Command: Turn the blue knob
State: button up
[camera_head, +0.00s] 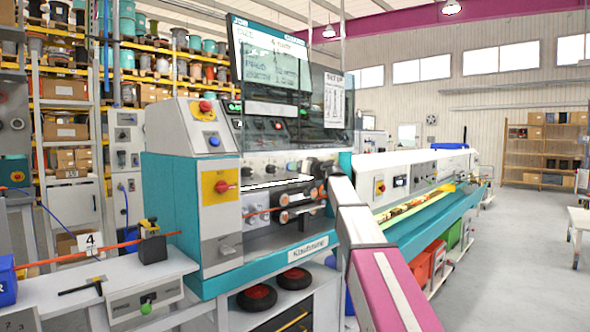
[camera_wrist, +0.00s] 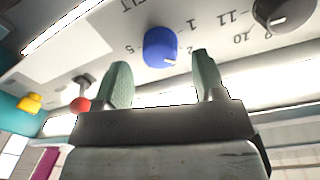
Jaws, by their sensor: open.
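The blue knob (camera_wrist: 160,47) sits on a pale panel in the wrist view, with a light pointer mark on it and printed numbers around it. My gripper (camera_wrist: 161,62) is open and empty. Its two green fingers stand apart, one on each side of the blue knob in the picture. The knob appears just beyond the fingertips; I see no contact, and the exact gap in depth is unclear. In the head view my arm reaches up to the machine's front panel, and I cannot clearly make out the blue knob there.
In the wrist view a dark knob (camera_wrist: 285,12) is at upper right, and a red ball-ended lever (camera_wrist: 80,104) and a yellow part (camera_wrist: 30,103) are at left. In the head view a screen (camera_head: 275,65) stands above the panel and a teal ledge (camera_head: 285,264) runs below.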

jog(key=shift+x, duration=1.3)
jog(key=c, duration=0.9)
jog(key=shift+m, duration=0.4)
jog(key=shift+m+g, duration=0.4)
jog(key=shift+m, duration=8.9)
